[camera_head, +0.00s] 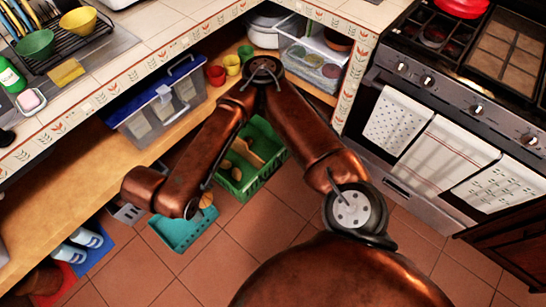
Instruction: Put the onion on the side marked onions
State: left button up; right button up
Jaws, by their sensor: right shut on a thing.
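My right arm reaches up and folds back down. Its gripper (197,210) hangs over a teal crate (182,238) on the tiled floor and is mostly hidden behind my forearm. A small brown-orange round thing, which looks like the onion (208,198), shows at the gripper, which is shut on it. A green crate (266,172) stands beside the teal one, with tan produce and a light divider in it, partly covered by my arm. No onion marking can be read on either crate. My left gripper is not in view.
A wooden shelf (60,195) under the tiled counter holds a clear box with a blue lid (160,105) and small coloured cups (232,65). Blue-and-white shoes (85,238) lie at the lower left. An oven (440,130) stands at the right. Floor in front of the crates is clear.

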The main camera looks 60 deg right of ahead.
aim_at(264, 155)
jog(key=z, duration=1.35)
jog(key=i, duration=1.45)
jog(key=u, duration=0.2)
